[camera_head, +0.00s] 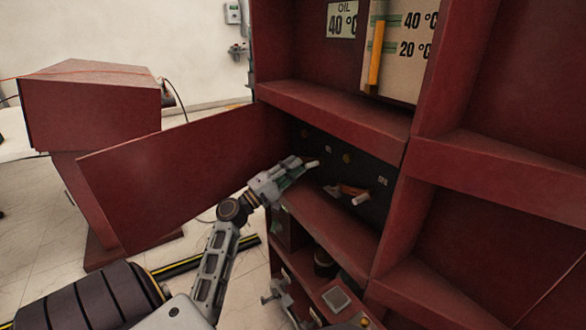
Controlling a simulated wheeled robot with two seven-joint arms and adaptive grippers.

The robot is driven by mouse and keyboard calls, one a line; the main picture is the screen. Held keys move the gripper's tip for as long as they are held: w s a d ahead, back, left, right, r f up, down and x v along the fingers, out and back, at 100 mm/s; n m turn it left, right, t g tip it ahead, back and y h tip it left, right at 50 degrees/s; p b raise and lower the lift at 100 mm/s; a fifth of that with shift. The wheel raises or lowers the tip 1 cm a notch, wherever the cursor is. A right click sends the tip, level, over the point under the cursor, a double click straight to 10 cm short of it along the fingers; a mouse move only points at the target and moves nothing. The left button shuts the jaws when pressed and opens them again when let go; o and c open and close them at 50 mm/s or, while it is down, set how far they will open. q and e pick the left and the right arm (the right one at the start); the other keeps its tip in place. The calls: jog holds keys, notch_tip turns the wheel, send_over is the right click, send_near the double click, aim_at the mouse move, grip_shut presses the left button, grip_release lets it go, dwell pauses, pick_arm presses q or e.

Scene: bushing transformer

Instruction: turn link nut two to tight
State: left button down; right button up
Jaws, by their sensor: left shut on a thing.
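My left gripper (302,167) reaches in from the left to the dark panel (318,142) inside the open red cabinet. It is shut on a small pale fitting (313,163), which seems to be a link nut; the jaws hide most of it, and its number cannot be read. To its right on the panel are an orange-brown link piece (351,190) and a pale cylindrical end (361,198). A small brassy round fitting (347,157) sits above them. Whether the held nut is tight cannot be seen.
The open cabinet door (180,180) stands left of my left arm. A red ledge (335,112) overhangs the panel and a lower ledge (325,222) runs beneath it. A gauge board (400,50) is above. Another red cabinet (90,110) stands farther left.

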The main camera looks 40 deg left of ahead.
pick_arm(q)
jog(key=shift+a+r, duration=0.2)
jog(key=shift+r, duration=0.3)
jog(key=c, duration=1.5)
grip_release()
jog(key=shift+s, duration=0.1)
jog(key=shift+d+f, duration=0.15)
jog(key=shift+f, duration=0.1)
jog(key=v, duration=0.8)
jog(key=shift+s, duration=0.15)
